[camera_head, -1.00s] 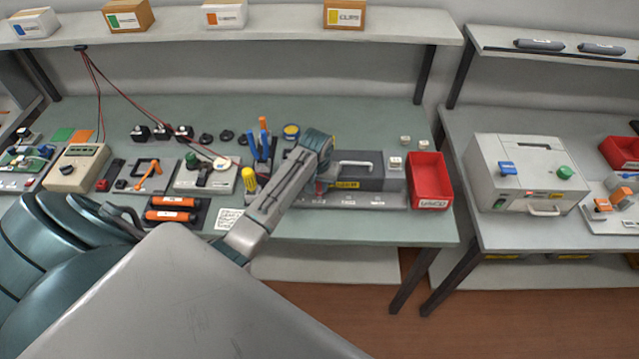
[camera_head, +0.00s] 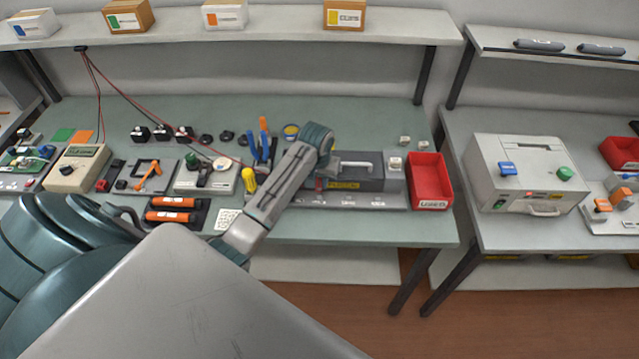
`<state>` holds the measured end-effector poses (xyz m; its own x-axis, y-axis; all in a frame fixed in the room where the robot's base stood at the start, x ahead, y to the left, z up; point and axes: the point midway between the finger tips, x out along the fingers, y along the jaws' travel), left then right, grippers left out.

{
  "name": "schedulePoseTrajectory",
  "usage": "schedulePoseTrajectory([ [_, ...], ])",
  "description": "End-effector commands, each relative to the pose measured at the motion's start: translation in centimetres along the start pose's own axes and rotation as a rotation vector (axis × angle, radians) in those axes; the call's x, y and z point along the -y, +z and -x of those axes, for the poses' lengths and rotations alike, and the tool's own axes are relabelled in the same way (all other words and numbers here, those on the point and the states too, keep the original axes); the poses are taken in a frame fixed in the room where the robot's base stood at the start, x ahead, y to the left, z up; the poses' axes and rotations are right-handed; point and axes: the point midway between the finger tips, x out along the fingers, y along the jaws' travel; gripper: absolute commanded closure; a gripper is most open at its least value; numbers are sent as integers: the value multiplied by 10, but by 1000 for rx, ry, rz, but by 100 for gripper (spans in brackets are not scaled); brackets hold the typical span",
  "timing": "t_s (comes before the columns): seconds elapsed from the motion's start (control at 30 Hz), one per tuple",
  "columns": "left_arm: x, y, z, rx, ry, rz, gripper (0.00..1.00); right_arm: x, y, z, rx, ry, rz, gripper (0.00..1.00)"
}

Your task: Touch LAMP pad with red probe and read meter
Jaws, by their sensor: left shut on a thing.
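My left gripper (camera_head: 321,178) is at the left end of the grey unit (camera_head: 356,184) on the bench, largely hidden behind my own arm. It is shut on the red probe (camera_head: 319,184), of which only a small red part shows. A red lead (camera_head: 135,103) runs from the back of the bench towards the gripper. Several pale labels lie along the unit's front plate; I cannot read which is LAMP, nor tell whether the probe tip touches a pad. The beige meter (camera_head: 77,168) stands at the left with text on its display, too small to read. My right gripper is not in view.
A red bin (camera_head: 430,181) stands right of the unit. Blue and orange handled tools (camera_head: 261,145), a yellow-handled tool (camera_head: 249,180) and orange cylinders (camera_head: 173,209) lie left of my arm. A white machine (camera_head: 525,174) is on the right bench. The front right bench edge is clear.

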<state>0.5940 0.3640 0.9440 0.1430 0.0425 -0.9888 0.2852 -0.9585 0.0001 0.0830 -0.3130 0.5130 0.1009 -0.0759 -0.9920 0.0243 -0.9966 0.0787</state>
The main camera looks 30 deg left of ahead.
Motion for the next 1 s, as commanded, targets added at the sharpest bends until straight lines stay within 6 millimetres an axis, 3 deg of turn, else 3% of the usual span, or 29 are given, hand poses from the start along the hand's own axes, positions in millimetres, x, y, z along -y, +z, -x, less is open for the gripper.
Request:
schedulePoseTrajectory([
  [0.53, 0, -7, 42, -2, 0, -1, 100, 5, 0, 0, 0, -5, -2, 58],
  [1.0, 0, -7, 47, 0, 0, 0, 100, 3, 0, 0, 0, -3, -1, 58],
])
